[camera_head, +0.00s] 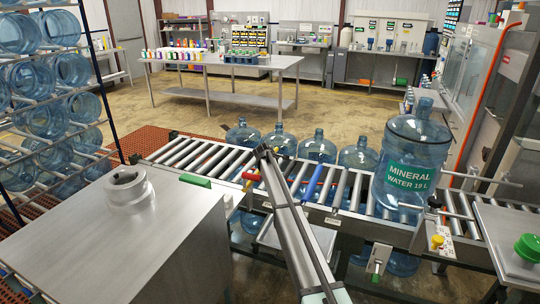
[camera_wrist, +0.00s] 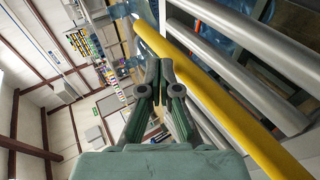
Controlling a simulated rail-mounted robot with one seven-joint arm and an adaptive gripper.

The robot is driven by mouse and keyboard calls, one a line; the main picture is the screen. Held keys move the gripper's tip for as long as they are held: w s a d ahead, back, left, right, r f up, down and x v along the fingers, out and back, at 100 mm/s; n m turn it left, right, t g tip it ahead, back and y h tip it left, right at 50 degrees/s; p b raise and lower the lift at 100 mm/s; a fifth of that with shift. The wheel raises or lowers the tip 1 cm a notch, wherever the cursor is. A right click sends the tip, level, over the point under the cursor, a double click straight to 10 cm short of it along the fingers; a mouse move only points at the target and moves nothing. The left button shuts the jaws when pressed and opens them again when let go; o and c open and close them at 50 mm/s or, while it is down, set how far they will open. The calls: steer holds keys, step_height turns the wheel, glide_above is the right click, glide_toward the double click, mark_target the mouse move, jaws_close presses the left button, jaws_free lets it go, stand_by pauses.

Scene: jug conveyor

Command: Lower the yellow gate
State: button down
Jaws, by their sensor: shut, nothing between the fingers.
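The yellow gate (camera_wrist: 205,88) shows in the wrist view as a long yellow bar running diagonally just right of my gripper (camera_wrist: 159,68). My gripper's dark fingers are together with nothing between them. The fingertips appear close to the bar, but I cannot tell whether they touch it. In the head view my arm reaches over the roller conveyor (camera_head: 185,153), and the fingers are not clear there. A small yellow piece (camera_head: 247,185) with a red end shows just left of the arm, and most of it is hidden.
A blue bar (camera_head: 312,183) crosses the rollers right of my arm. A large labelled jug (camera_head: 412,160) stands on the conveyor at the right. Several jugs stand behind the rollers. A metal cabinet (camera_head: 125,240) fills the left front, with a jug rack (camera_head: 50,110) behind.

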step_height(320, 180, up, 13)
steer(key=s+d+b, duration=0.1)
steer(key=d+b, duration=0.1)
steer(key=d, duration=0.1)
steer(key=s+d+f+m+g, duration=0.2)
steer(key=s+d+f+m, duration=0.1)
steer(key=s+f, duration=0.8)
steer(key=s+d+f+m+g, duration=0.25)
steer(key=s+f, duration=0.55)
steer(key=s, duration=0.5)
steer(key=s+d+f+m+g, duration=0.2)
steer(key=s+d+f+m, duration=0.15)
steer(key=s+f, duration=0.75)
steer(key=s+d+f+m+g+y, duration=0.1)
steer(key=s+f+m+g, duration=0.25)
steer(key=s, duration=1.45)
steer(key=s+d+f+m+g+y, duration=0.15)
steer(key=s+f, duration=0.35)
steer(key=s, duration=1.3)
steer(key=s+f+g, duration=0.3)
steer(key=s+f, duration=0.6)
steer(key=s, duration=0.4)
steer(key=s+f+g, duration=0.4)
steer(key=s+f, duration=0.5)
steer(key=s, duration=0.5)
steer(key=shift+s+a+f+m, duration=0.15)
steer(key=shift+a+m, duration=0.05)
steer(key=shift+m, duration=0.1)
